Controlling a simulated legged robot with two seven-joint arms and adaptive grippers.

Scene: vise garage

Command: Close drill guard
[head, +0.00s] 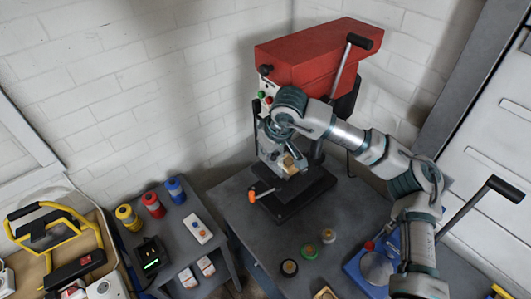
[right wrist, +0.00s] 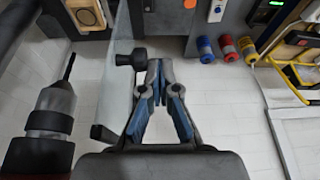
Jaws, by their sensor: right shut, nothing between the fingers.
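The red drill press (head: 315,55) stands at the back of the dark bench in the head view. My right arm reaches across its front, and my right gripper (head: 272,138) is near the drill, partly hidden. In the right wrist view, my right gripper (right wrist: 158,68) is shut and empty. A clear guard panel (right wrist: 100,85) stands between it and the drill chuck (right wrist: 52,112). A black knob (right wrist: 132,58) is just left of the fingertips; I cannot tell whether they touch it. The guard is hard to make out in the head view. My left gripper is not in view.
A wooden block (right wrist: 87,14) is by the drill base, which also carries an orange-tipped handle (head: 262,194). A side table (head: 180,222) with several cans stands left.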

